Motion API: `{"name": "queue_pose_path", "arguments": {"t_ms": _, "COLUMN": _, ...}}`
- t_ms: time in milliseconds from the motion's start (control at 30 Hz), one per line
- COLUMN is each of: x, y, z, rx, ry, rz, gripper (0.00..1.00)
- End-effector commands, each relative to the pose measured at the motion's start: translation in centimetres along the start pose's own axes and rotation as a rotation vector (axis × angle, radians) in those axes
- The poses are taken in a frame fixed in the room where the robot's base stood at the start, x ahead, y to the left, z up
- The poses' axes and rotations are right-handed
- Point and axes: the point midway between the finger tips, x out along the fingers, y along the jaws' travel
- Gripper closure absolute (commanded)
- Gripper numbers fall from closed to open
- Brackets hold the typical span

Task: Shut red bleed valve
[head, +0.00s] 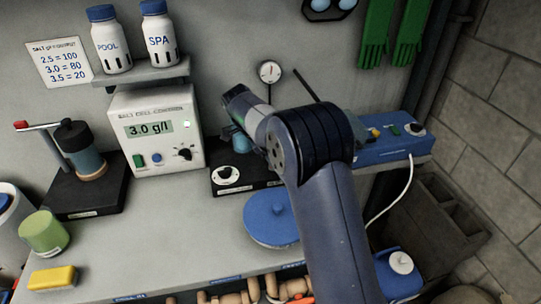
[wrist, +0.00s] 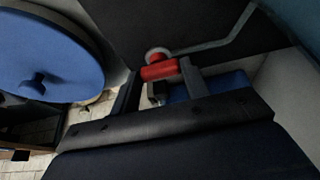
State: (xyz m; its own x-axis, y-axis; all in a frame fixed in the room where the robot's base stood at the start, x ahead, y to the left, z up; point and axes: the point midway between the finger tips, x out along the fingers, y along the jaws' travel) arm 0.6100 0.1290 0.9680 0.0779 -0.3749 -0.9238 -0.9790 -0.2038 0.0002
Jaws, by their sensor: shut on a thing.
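In the wrist view, my gripper (wrist: 160,80) is shut on a red cylindrical handle (wrist: 160,71), which lies crosswise between the two fingers. A pale round ring or end (wrist: 158,54) shows just behind the red handle. A dark panel or base (wrist: 190,25) lies beyond it. In the head view, my arm covers the gripper and the red handle, so neither shows there. Whether the valve is turned open or shut cannot be told. Another red-tipped lever (head: 21,125) belongs to a device at the far left, apart from my arm.
A blue round lid (head: 271,218) lies on the bench beside my arm; a large blue disc (wrist: 45,55) fills the wrist view's left. A black base with a dial (head: 227,176), a salt cell controller (head: 157,130) and a blue box (head: 390,145) stand nearby. The front bench is mostly clear.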

Motion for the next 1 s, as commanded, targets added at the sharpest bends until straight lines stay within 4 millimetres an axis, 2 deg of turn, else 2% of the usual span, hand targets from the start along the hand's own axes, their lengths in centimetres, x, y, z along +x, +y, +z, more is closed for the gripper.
{"name": "queue_pose_path", "arguments": {"t_ms": 500, "x": -0.02, "y": -0.05, "z": 0.04, "rx": 0.021, "ry": -0.002, "rz": 0.007, "gripper": 0.79}}
{"name": "queue_pose_path", "arguments": {"t_ms": 533, "x": -0.02, "y": -0.05, "z": 0.04, "rx": 0.021, "ry": -0.002, "rz": 0.007, "gripper": 0.56}}
{"name": "queue_pose_path", "arguments": {"t_ms": 800, "x": -0.01, "y": -0.04, "z": 0.02, "rx": 0.020, "ry": -0.001, "rz": 0.007, "gripper": 0.35}}
{"name": "queue_pose_path", "arguments": {"t_ms": 1000, "x": -0.02, "y": -0.04, "z": 0.01, "rx": 0.019, "ry": -0.001, "rz": 0.007, "gripper": 0.35}}
